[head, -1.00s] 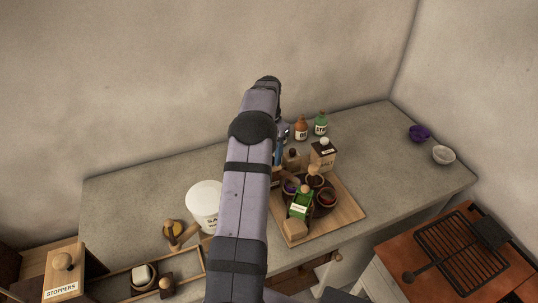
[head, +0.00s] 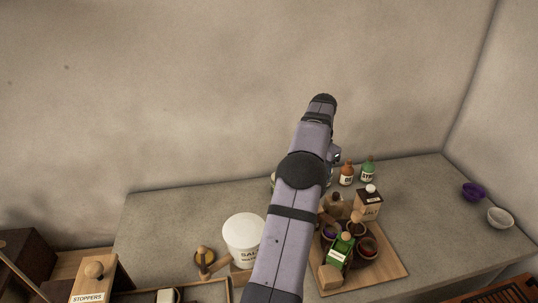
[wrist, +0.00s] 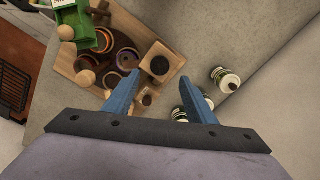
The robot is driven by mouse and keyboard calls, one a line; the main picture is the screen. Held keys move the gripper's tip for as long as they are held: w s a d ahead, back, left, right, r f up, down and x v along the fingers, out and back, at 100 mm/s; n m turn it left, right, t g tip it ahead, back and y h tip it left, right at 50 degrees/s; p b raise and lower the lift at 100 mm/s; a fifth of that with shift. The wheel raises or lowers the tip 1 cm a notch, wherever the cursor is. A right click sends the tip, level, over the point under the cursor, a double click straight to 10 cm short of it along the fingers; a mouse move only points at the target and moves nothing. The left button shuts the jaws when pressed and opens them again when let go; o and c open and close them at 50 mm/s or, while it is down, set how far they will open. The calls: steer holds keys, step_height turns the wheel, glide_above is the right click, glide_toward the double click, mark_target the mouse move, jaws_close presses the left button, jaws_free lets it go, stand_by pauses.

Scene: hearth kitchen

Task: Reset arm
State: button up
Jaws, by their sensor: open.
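My gripper (wrist: 163,98) shows in the wrist view as two blue fingers spread apart, with nothing held between them. It hangs above the counter, over the edge of a wooden board (wrist: 140,28) crowded with bottles and small pots. In the head view my raised arm hides the gripper.
A white salt tub (head: 243,241) stands left of my arm. An orange-brown bottle (head: 347,173) and a green bottle (head: 368,170) stand behind the board. A purple bowl (head: 473,192) and a white bowl (head: 500,218) sit at the right. The counter's left part (head: 165,225) is clear.

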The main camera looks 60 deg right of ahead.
steer(key=w+a+n, duration=0.6)
steer(key=w+a, duration=0.8)
steer(key=w, duration=0.2)
steer(key=w+a+f+n+t, duration=0.1)
steer(key=w+a+n, duration=0.2)
steer(key=a, duration=0.4)
steer(key=w+a+f+n, duration=0.1)
steer(key=w+a+n, duration=0.1)
steer(key=a, duration=0.5)
steer(key=s+a+f+n, duration=0.1)
steer(key=a+n, duration=0.1)
steer(key=a, duration=0.5)
steer(key=s+a+f+n+t, duration=0.1)
steer(key=s+a+n, duration=0.15)
steer(key=a, duration=0.35)
steer(key=s+a+f+n, duration=0.1)
steer(key=a+n, duration=0.2)
steer(key=a, duration=0.4)
steer(key=s+a+n+g, duration=0.2)
steer(key=s+a, duration=0.3)
steer(key=s, duration=0.6)
steer(key=shift+s+a+r+n, duration=0.2)
steer(key=shift+a+r+n, duration=0.1)
steer(key=shift+a+n, duration=0.05)
